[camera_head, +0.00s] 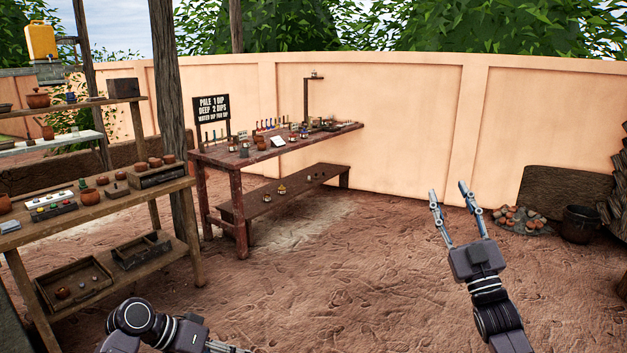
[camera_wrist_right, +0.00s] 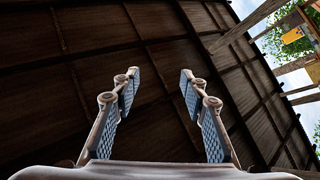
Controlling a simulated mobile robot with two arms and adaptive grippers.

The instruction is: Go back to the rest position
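My right gripper (camera_head: 450,197) is raised over the bare ground at the right of the head view, with its fingers pointing up. Its two fingers are apart and nothing is between them. In the right wrist view the same gripper (camera_wrist_right: 158,85) shows spread, empty fingers against a dark plank roof (camera_wrist_right: 60,60). My left arm (camera_head: 145,318) is folded low at the bottom left of the head view. Only a bit of what may be the left gripper (camera_head: 228,347) shows at the bottom edge, so its fingers cannot be made out.
A wooden shelf (camera_head: 165,187) with pots and trays stands at the left. A red-brown table (camera_head: 210,157) with bottles and a sign (camera_head: 212,107) stands near the wall. A black pot (camera_head: 580,224) sits at the far right. The middle ground is clear.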

